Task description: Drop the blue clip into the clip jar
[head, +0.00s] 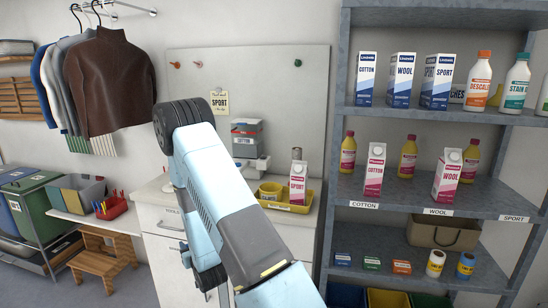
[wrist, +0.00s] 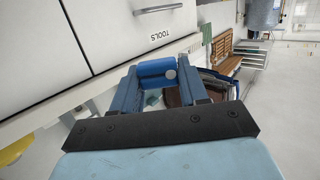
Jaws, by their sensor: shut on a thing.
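In the wrist view my gripper (wrist: 158,88) is shut on a blue rounded piece (wrist: 157,68), which looks like the blue clip. The piece spans between the fingertips and has a pale round spot at its right end. The gripper is beside the white cabinet front marked TOOLS. In the head view my arm covers the middle and I cannot make out the fingertips or the clip. I cannot identify the clip jar in either view. A red basket (head: 112,209) with several thin coloured items stands on the low bench at the left.
The white counter (head: 158,190) carries a yellow tray (head: 301,207) with a pink carton. The grey shelf unit (head: 430,202) with cartons and bottles stands at the right. A wooden step stool (head: 100,262) and bins (head: 35,205) are at the left. Hanging clothes (head: 110,85) are above.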

